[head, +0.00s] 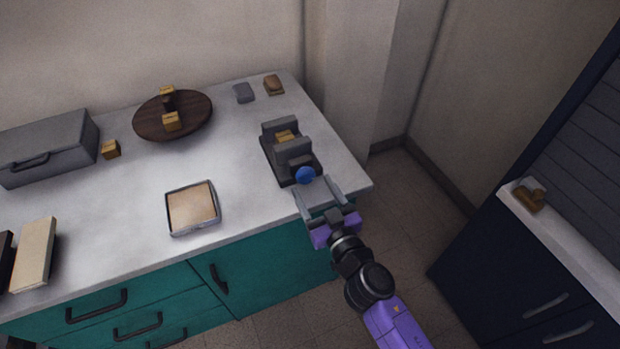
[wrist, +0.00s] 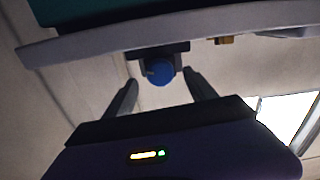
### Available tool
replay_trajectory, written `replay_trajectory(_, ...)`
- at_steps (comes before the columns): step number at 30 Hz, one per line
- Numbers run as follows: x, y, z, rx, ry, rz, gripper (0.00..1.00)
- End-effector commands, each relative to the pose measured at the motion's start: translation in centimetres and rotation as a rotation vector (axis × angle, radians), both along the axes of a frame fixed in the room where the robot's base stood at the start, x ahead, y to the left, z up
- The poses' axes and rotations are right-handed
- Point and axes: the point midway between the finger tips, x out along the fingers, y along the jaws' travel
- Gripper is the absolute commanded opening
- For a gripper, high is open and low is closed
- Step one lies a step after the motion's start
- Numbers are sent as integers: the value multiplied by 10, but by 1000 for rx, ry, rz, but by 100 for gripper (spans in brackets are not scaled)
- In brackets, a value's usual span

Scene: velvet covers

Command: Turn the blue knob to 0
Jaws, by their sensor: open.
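The blue knob (head: 306,175) is on the front of a dark grey clamp-like device (head: 284,165) at the right end of the white counter. In the wrist view the knob (wrist: 159,72) shows as a round blue face with a small pale mark at its left side; I cannot read any scale or 0. My gripper (head: 318,192) is open, its two grey fingers in front of the knob. In the wrist view the fingertips (wrist: 160,82) lie to the left and right of the knob, with gaps on both sides. Whether they reach around it is unclear.
The device holds a small yellowish block (head: 285,136). A tray with a tan pad (head: 192,208), a round brown board (head: 150,120) with small blocks and a grey case (head: 48,150) are on the counter (head: 120,215). A dark cabinet (head: 500,235) stands right, beyond open floor.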

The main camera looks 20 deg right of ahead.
Motion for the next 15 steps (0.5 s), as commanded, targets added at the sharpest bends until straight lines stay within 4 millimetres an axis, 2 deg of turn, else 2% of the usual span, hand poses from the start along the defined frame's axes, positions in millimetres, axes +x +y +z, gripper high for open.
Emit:
replay_trajectory(1, 8, 0, 3, 2, -1, 0, 65)
replay_trajectory(6, 25, 0, 1, 1, 0, 1, 65)
replay_trajectory(15, 31, 0, 0, -1, 1, 0, 65)
